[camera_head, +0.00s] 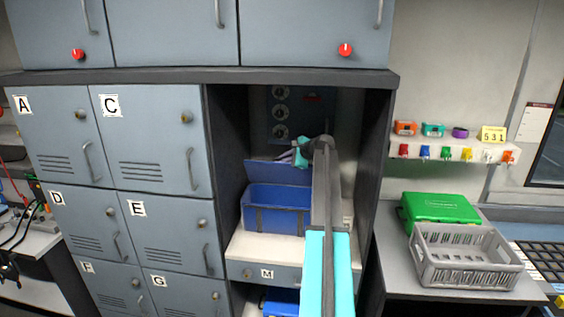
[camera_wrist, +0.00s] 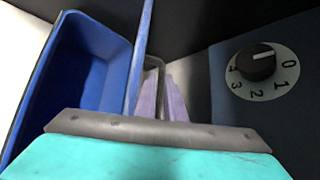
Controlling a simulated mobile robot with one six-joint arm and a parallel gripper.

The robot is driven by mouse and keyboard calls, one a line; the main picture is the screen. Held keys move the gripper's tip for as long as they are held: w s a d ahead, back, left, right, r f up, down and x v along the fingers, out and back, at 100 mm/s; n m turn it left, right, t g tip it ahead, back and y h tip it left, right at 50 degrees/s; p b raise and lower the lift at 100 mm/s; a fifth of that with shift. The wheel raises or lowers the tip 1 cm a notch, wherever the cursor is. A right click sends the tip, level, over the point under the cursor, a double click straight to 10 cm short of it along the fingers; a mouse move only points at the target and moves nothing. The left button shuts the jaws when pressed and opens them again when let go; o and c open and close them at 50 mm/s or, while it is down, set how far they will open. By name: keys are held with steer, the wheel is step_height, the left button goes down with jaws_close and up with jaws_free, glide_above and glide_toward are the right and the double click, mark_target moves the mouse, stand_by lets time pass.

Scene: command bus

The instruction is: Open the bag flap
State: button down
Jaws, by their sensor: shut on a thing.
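The blue bag (camera_head: 277,219) stands in the open middle compartment of the locker, with its top open. Its blue flap (camera_head: 280,173) stands raised at the back of the bag. My gripper (camera_head: 290,155) is at the flap's upper edge, shut on it; the arm comes in from the front right and hides part of the bag's right side. In the wrist view the bag's open inside (camera_wrist: 75,85) is at the left. The flap (camera_wrist: 141,55) shows there nearly edge-on, beside the purple fingers of my gripper (camera_wrist: 160,90). The exact contact is partly hidden.
A panel with several numbered dials (camera_head: 280,112) is at the compartment's back; one dial (camera_wrist: 262,66) is close in the wrist view. Dark side walls (camera_head: 377,150) bound the compartment. A grey crate (camera_head: 465,262) and green case (camera_head: 440,207) stand on the right.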

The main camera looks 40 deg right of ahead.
steer(key=c, duration=2.1)
jaws_free()
steer(key=shift+w, duration=0.1)
steer(key=shift+s, duration=0.2)
steer(key=shift+s+r+b, duration=0.3)
steer(key=shift+s+b, duration=0.15)
steer(key=shift+s, duration=0.1)
steer(key=b+v, duration=0.4)
steer(key=v, duration=0.8)
steer(key=shift+r, duration=0.2)
